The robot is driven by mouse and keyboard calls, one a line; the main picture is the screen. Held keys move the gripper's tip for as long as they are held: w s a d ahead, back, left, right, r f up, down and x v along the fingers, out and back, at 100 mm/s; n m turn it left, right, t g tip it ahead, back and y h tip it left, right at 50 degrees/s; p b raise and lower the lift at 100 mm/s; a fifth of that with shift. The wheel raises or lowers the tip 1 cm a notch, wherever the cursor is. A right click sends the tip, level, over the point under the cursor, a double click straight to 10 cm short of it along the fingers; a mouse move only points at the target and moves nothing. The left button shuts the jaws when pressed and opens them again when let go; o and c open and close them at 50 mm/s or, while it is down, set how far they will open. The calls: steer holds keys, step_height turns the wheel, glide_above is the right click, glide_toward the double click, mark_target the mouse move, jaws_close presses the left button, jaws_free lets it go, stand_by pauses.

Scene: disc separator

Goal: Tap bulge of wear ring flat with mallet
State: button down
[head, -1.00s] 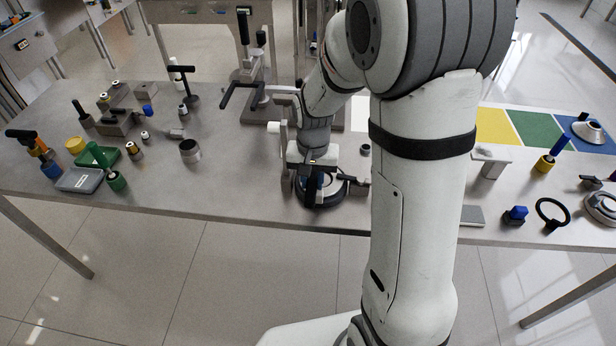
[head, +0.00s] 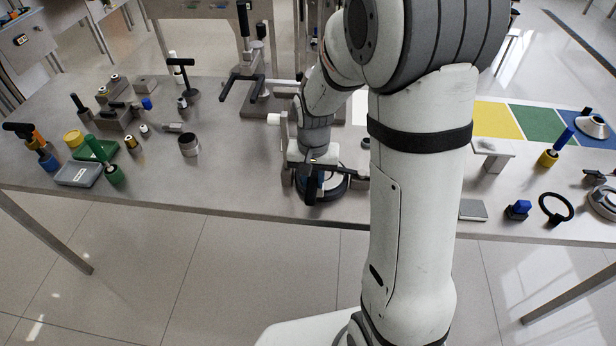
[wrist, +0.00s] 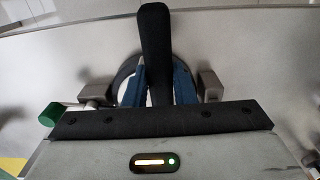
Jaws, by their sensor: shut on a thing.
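My gripper (head: 313,182) is low over the bench front, above a round fixture. In the wrist view its two blue fingers (wrist: 158,88) are shut on a thick black bar, which I take to be the mallet's handle (wrist: 154,45). The mallet head cannot be made out. Under the fingers lies a dark round part with a pale centre (wrist: 124,80), seemingly the wear ring in its seat; its dark rim also shows in the head view (head: 338,190). The gripper and bar cover much of it. The bulge cannot be made out, nor whether the mallet touches the ring.
Grey blocks (wrist: 210,84) flank the round part closely. A dark-handled stand (head: 262,100) rises behind my gripper. Trays (head: 78,174) and hand tools crowd the bench's left side.

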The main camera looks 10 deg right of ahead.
step_height(320, 180, up, 5)
steer(key=p, duration=0.3)
steer(key=shift+f, duration=0.3)
stand_by(0.3)
steer(key=shift+s+t+b, duration=0.25)
steer(key=shift+t+b, duration=0.25)
steer(key=shift+b, duration=0.3)
